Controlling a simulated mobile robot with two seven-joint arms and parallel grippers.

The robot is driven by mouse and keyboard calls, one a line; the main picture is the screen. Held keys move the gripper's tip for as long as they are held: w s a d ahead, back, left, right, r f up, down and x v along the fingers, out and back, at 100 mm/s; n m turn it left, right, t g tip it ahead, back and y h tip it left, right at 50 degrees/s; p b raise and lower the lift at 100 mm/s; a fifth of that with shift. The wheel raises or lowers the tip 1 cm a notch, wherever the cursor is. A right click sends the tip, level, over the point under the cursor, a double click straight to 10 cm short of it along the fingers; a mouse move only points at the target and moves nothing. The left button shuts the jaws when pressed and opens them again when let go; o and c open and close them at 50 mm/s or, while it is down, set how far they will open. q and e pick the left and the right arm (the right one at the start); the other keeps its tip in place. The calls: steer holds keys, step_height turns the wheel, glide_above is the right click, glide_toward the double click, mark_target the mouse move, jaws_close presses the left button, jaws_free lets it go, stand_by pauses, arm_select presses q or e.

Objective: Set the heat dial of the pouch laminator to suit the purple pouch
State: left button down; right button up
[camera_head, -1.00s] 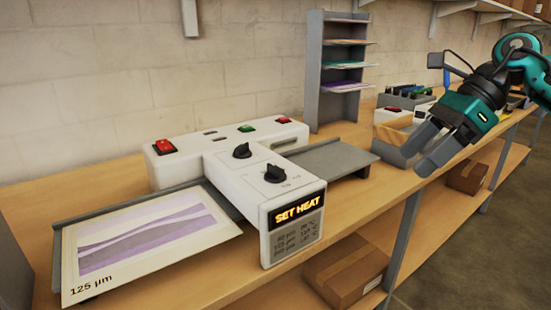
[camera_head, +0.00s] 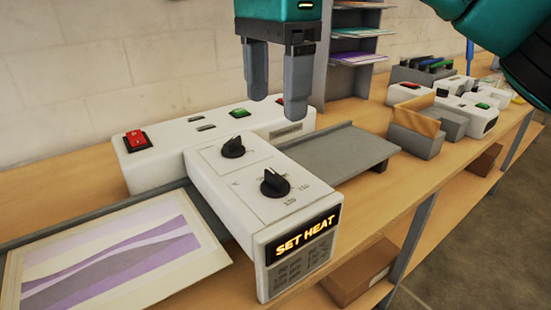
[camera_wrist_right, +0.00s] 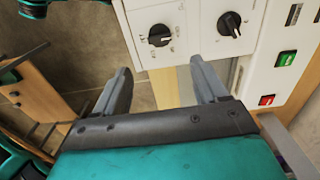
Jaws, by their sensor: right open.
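The white pouch laminator (camera_head: 215,185) has two black dials on its top, a front dial (camera_head: 274,183) and a rear dial (camera_head: 233,146). Both dials show in the right wrist view, the front one (camera_wrist_right: 160,35) left of the rear one (camera_wrist_right: 229,24). Its display (camera_head: 303,236) glows "SET HEAT"; the small print below is unreadable now. The purple pouch (camera_head: 110,255) lies at the left on the grey feed tray, its near edge cut off. My right gripper (camera_head: 277,108) is open and empty, fingers down, above the laminator and clear of the dials. My left gripper is out of view.
A red switch (camera_head: 137,140) and a green button (camera_head: 239,113) sit on the laminator's rear body. A grey exit tray (camera_head: 345,155) extends to its right. A shelf rack (camera_head: 350,75) with coloured pouches stands behind. Further right are a box and other devices (camera_head: 470,100).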

mark_target(276, 174)
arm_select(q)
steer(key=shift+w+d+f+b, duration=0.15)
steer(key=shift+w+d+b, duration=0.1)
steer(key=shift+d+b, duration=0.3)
arm_select(e)
step_height(276, 174, down, 11)
steer(key=shift+f, duration=0.15)
steer(key=shift+c, duration=0.2)
steer(key=c, duration=1)
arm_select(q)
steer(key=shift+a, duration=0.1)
